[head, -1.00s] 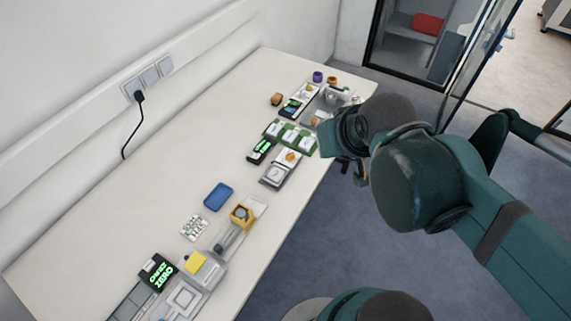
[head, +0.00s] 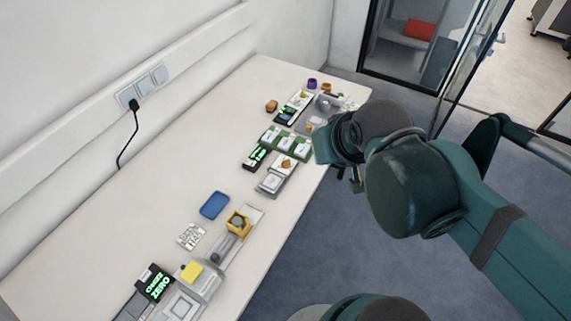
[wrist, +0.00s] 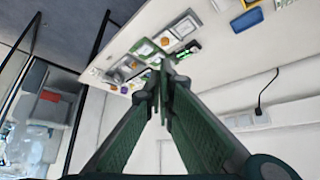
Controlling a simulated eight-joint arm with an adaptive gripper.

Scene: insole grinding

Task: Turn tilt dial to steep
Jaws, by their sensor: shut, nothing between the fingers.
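Small dark-orange knobs sit on grey and white units along the table's right side; one knob (head: 286,163) is on the unit with a square pad, and another knob (head: 309,124) is farther back. I cannot tell which is the tilt dial, nor read any tilt marks. Both kinds of knob also show small in the wrist view. My gripper (wrist: 160,78) is shut and empty, its green-grey fingers together. In the head view my gripper hangs beyond the table's right edge, largely hidden behind my wrist, apart from the units.
The white table (head: 130,190) has clear room along the wall side. A blue tray (head: 215,205), a black display reading "ZERO" (head: 155,283), a yellow block (head: 192,271) and a green rack (head: 285,140) stand on it. A glass door is at the back right.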

